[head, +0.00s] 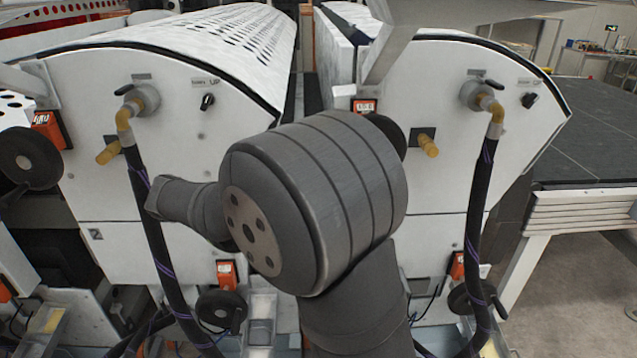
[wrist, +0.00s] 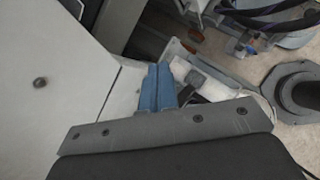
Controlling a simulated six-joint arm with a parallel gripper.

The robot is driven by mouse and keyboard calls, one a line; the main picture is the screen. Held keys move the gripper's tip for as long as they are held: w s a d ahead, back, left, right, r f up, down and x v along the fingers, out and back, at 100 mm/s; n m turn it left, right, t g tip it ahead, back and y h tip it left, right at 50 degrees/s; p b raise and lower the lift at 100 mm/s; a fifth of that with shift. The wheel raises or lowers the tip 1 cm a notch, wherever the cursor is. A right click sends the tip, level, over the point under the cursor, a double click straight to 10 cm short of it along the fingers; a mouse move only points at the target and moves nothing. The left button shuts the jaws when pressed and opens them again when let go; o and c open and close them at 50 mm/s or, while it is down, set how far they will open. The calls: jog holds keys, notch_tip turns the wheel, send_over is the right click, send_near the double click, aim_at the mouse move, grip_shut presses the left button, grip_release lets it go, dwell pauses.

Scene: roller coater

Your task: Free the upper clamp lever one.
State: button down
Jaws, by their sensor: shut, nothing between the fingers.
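I cannot tell for sure which part is upper clamp lever one. In the head view, a small black lever (head: 207,101) sits by the "UP" label on the left machine's white end panel, and a similar black lever (head: 529,99) is on the right machine. My gripper shows only in the wrist view; my own arm blocks much of the middle of the head view. Its blue fingers (wrist: 158,72) are together and empty. They are beside a white panel, and a dark lever-like part (wrist: 205,88) shows just right of them. I cannot tell if they touch anything.
Black hoses (head: 153,220) with yellow elbows hang in front of both panels. Orange indicators (head: 48,127) and black handwheels (head: 30,158) stick out at the sides. In the wrist view, a white panel (wrist: 45,75) fills the left and a dark round base (wrist: 302,92) stands right.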

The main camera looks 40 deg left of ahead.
notch_tip(320, 180, down, 4)
jog(key=s+m+g+y, duration=0.3)
jog(key=m+g+y, duration=0.3)
jog(key=w+d+r+m+t+y, duration=0.1)
jog(key=w+d+r+m+t, duration=0.4)
jog(key=w+m, duration=0.3)
jog(key=w+d+r+m+t+y, duration=0.2)
jog(key=w+d+r+m+t, duration=0.3)
jog(key=m, duration=0.5)
jog(key=w+d, duration=0.2)
jog(key=shift+w, duration=0.4)
jog(key=shift+a, duration=0.1)
jog(key=w+a+f, duration=0.4)
jog(key=w+a, duration=0.2)
jog(key=w, duration=0.2)
jog(key=shift+w+a+f, duration=0.15)
jog(key=shift+w+a, duration=0.1)
jog(key=shift+a, duration=0.05)
